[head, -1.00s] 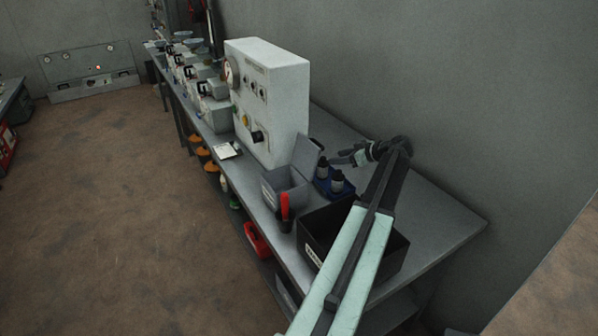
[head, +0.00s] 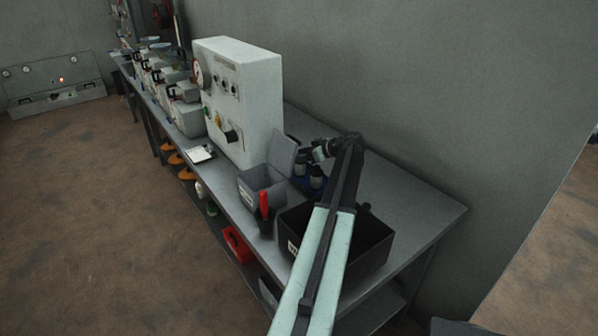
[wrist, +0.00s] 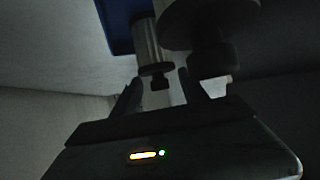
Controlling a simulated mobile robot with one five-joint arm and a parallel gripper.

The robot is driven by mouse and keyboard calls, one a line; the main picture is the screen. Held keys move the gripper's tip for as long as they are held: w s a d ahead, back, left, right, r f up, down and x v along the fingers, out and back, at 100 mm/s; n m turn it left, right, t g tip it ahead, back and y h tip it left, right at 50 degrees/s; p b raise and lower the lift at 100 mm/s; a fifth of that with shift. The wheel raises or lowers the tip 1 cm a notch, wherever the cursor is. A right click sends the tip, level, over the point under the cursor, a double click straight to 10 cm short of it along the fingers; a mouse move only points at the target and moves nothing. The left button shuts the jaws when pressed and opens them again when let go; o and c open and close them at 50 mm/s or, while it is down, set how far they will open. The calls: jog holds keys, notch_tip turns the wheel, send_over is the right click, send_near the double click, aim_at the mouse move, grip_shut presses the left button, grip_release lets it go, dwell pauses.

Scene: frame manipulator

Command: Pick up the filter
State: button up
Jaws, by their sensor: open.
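My gripper (head: 318,153) is open at the back of the bench, over the blue tray (head: 303,183). The tray holds small dark-capped cylinders (head: 316,182), which may be the filters; my gripper partly hides them. In the wrist view, my open fingers (wrist: 165,92) point toward a grey cylinder with a dark end (wrist: 149,45). A larger dark round part (wrist: 209,55) is beside it. The blue tray (wrist: 113,25) shows at the top. The view is dark, and I cannot tell whether the fingers touch either part.
An open grey box (head: 254,186) with its lid up and a red-handled tool (head: 264,203) stand left of the tray. A black bin (head: 370,249) is below my arm. A white gauge cabinet (head: 250,100) stands behind the box. The bench's right end (head: 425,210) is clear.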

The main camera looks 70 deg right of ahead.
jog(key=shift+r, duration=0.1)
grip_shut()
jog(key=shift+a, duration=0.1)
dwell(1.1)
